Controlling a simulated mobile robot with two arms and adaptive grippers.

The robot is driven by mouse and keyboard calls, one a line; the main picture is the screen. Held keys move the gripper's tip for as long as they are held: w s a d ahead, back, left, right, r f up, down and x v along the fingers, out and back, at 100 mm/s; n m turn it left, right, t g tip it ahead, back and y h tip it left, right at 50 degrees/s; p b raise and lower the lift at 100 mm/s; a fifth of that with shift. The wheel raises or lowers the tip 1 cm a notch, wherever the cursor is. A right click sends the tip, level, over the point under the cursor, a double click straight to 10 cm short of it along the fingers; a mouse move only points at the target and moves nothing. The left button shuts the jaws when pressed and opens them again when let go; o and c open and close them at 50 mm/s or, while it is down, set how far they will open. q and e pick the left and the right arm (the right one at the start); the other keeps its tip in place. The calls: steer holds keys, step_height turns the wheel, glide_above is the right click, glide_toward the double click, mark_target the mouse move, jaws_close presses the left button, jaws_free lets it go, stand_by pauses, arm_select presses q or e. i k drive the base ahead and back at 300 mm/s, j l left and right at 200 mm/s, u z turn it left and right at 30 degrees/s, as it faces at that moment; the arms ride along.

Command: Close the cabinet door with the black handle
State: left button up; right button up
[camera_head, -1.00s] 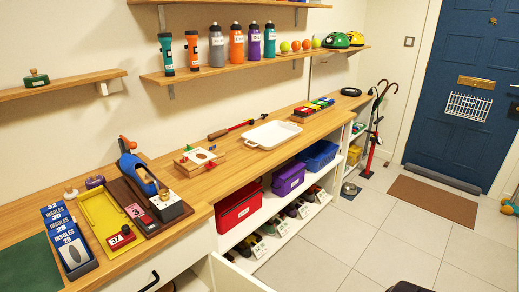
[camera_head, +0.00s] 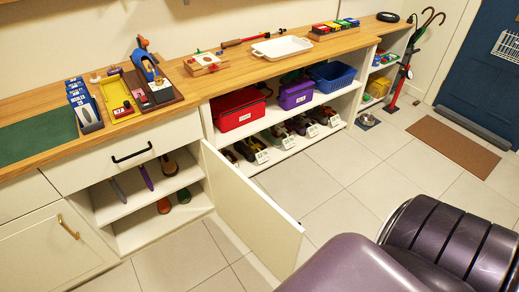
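A cream cabinet door (camera_head: 250,205) stands wide open, swung out from the low cabinet over the tiled floor. Its inner face shows in the head view. A small dark bit shows at its free edge, but its outer face and any handle there are hidden. A black bar handle (camera_head: 132,153) is on the drawer front (camera_head: 100,165) above the open compartment (camera_head: 150,212). Neither gripper is in view. Large dark purple rounded parts at the lower right look like mine.
A closed cabinet front (camera_head: 40,250) with a brass handle (camera_head: 68,227) is at the left. Shelves with a red bin (camera_head: 238,108) lie behind the door. Tiled floor (camera_head: 335,185) is clear right of the door.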

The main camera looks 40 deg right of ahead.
mark_target(275, 238)
steer(key=k+l+u, duration=0.1)
steer(key=l, duration=0.3)
steer(key=k+l+u, duration=0.1)
steer(key=l, duration=0.25)
steer(key=k+l+u, duration=0.1)
steer(key=l, duration=0.25)
steer(key=k+l+u, duration=0.1)
steer(key=l, duration=0.25)
steer(key=k+l+u, duration=0.15)
steer(key=i+l+u, duration=0.15)
steer(key=l, duration=0.8)
steer(key=l+u, duration=0.15)
steer(key=l, duration=0.8)
